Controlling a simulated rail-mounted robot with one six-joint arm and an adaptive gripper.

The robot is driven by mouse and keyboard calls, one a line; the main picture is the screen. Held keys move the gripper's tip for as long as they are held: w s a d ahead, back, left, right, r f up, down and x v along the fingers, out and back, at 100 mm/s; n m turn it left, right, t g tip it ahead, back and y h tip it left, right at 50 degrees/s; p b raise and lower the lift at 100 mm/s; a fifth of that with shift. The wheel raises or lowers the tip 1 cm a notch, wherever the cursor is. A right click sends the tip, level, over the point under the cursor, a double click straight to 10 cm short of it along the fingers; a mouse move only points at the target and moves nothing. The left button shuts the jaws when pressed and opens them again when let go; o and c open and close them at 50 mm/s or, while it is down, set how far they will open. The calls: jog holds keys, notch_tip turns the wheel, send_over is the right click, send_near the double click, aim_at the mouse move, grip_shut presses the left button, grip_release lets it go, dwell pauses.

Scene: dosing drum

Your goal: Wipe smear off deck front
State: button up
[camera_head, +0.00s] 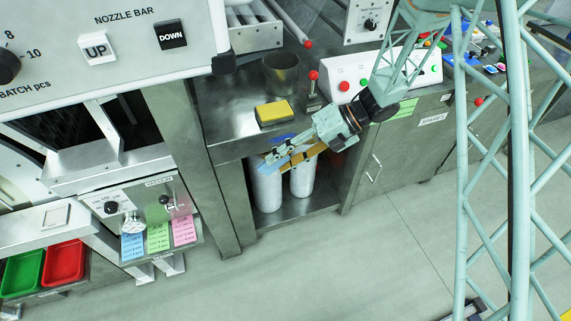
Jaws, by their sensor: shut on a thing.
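My gripper (277,160) reaches from the right over the front edge of a steel deck (228,120), its fingers pointing left and down. It is shut on a small blue thing, perhaps a cloth (281,140); its shape is partly hidden by the fingers. A yellow block with a dark underside, like a sponge (273,112), lies on the deck behind the gripper, apart from it. I cannot make out a smear on the deck; the arm hides part of its front.
A metal cup (281,73) and a red-knobbed lever (313,88) stand on the deck. White cylinders (267,188) stand on the shelf below. A control box with buttons (349,88) is at right. Red (64,262) and green bins sit lower left. The floor in front is clear.

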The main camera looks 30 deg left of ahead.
aim_at(293, 137)
jog(key=shift+w+a+f, duration=0.1)
jog(key=shift+w, duration=0.05)
dwell(0.5)
jog(key=shift+w+a, duration=1.85)
jog(key=shift+a, duration=0.3)
jog(key=shift+w+a+p, duration=0.55)
jog(key=shift+w+a, duration=0.1)
jog(key=shift+a, duration=0.15)
dwell(0.7)
jog(key=shift+w+d+p, duration=0.5)
jog(key=shift+w+d, duration=0.65)
jog(key=shift+w, duration=0.2)
jog(key=shift+w, duration=0.1)
jog(key=shift+o, duration=0.2)
jog(key=shift+w+d+p, duration=0.25)
jog(key=shift+w+d, duration=0.25)
jog(key=shift+w, duration=0.2)
jog(key=shift+w+d+p, duration=0.25)
jog(key=shift+w+d, duration=0.25)
jog(key=shift+w, duration=0.15)
jog(key=shift+w, duration=0.1)
